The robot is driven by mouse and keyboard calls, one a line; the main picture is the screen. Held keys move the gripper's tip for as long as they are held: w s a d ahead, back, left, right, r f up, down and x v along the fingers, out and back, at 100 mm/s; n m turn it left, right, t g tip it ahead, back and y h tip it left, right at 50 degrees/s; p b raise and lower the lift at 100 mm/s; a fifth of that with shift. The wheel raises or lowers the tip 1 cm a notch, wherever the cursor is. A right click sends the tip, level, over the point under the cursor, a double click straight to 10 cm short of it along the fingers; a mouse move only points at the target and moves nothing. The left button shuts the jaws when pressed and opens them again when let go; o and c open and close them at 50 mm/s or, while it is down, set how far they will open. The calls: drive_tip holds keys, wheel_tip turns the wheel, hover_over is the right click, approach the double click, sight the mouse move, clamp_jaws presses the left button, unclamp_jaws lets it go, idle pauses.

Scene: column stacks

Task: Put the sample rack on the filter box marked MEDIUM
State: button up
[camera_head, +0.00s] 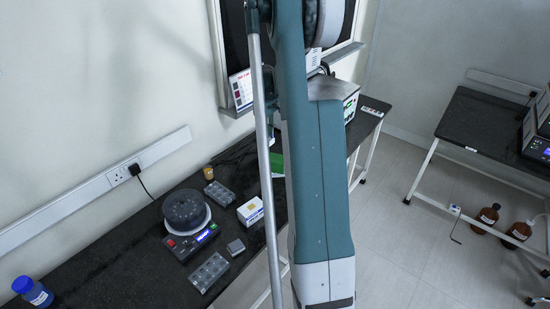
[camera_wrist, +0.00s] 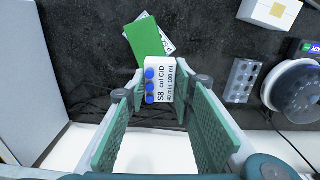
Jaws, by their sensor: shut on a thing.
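The sample rack (camera_wrist: 165,84) is a small white block with several blue caps and a label reading "S8 col C/D 40 min 100 ml". My gripper (camera_wrist: 163,92) is shut on it, with a green-padded finger on each side, in the wrist view. In the head view my arm hides the gripper and the rack. A white box with a yellowish patch (camera_head: 250,211) stands on the dark bench; it also shows at the top right of the wrist view (camera_wrist: 268,12). I cannot read MEDIUM on any box.
A green flat item (camera_wrist: 146,36) lies on the bench (camera_wrist: 85,50) beyond the rack. A grey well block (camera_wrist: 241,80) and a round dark device (camera_head: 186,209) stand right of the rack in the wrist view. A pale instrument (camera_wrist: 22,85) fills the left edge there.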

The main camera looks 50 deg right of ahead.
drive_tip(key=s+d, duration=0.2)
drive_tip(key=d, duration=0.1)
drive_tip(key=shift+s+r+m, duration=0.2)
drive_tip(key=shift+m, duration=0.1)
drive_tip(key=shift+f, duration=0.15)
hover_over(275, 158)
drive_tip(key=shift+w+d+f, duration=0.1)
drive_tip(key=shift+d+f, duration=0.05)
drive_tip(key=shift+f, duration=2.85)
drive_tip(key=shift+f, duration=1.85)
drive_tip(key=shift+f, duration=0.15)
drive_tip(key=o, duration=0.9)
